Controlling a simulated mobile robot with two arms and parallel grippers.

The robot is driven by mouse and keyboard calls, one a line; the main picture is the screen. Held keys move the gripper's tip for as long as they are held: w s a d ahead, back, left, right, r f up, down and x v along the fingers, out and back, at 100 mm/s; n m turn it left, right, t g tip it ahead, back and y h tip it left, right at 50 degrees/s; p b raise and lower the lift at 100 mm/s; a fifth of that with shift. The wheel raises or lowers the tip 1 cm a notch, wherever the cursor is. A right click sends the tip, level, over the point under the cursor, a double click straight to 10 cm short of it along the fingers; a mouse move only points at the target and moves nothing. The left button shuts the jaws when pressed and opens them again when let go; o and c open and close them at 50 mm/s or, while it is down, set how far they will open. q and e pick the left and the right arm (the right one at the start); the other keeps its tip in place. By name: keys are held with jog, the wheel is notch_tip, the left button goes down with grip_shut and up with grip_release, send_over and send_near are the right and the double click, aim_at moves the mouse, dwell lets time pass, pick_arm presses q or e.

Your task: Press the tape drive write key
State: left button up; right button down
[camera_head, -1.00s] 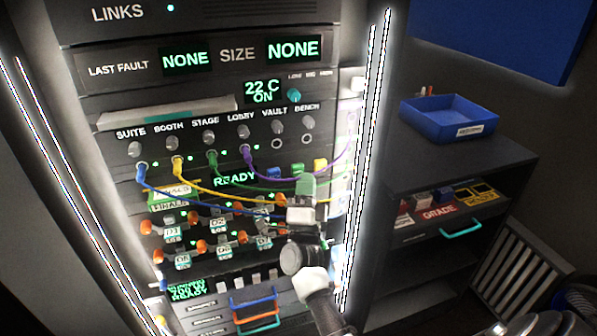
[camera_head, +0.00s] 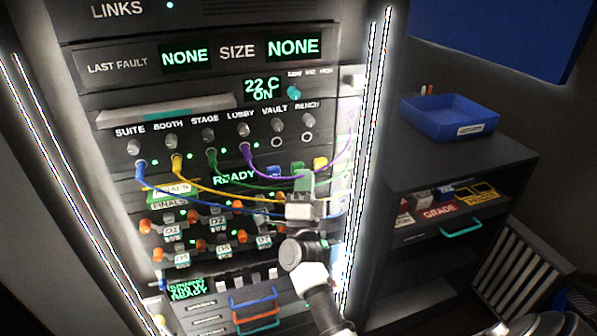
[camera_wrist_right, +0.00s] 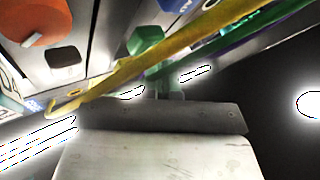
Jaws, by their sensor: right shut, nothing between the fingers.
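My right gripper (camera_head: 304,184) is shut and empty, in front of the panel's right side, just below the coloured keys. Those are a blue key (camera_head: 275,172), a green key (camera_head: 298,168) and a yellow key (camera_head: 320,164), right of the READY display (camera_head: 234,178). A lower display (camera_head: 187,290) also reads READY, with several pale keys (camera_head: 223,286) beside it, partly hidden by my arm. I cannot read which key is the write key. In the right wrist view, the fingers (camera_wrist_right: 160,75) lie behind a yellow cable; contact is unclear. My left gripper is not in view.
Blue, yellow (camera_head: 215,193), green and purple (camera_head: 249,160) patch cables droop across the panel around my right gripper. Orange knobs (camera_head: 237,204) fill rows at left. A shelf unit with a blue tray (camera_head: 450,115) stands at right.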

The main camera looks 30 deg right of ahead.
jog(key=shift+w+d, duration=0.1)
jog(key=shift+w, duration=0.3)
dwell(0.7)
jog(key=shift+s, duration=0.1)
jog(key=shift+s+a, duration=0.2)
jog(key=shift+s, duration=0.5)
jog(key=s+p, duration=0.1)
jog(key=s, duration=0.1)
jog(key=s+a+p, duration=0.1)
jog(key=s, duration=0.2)
jog(key=shift+a, duration=0.1)
dwell(0.3)
jog(key=shift+w, duration=0.1)
dwell(0.6)
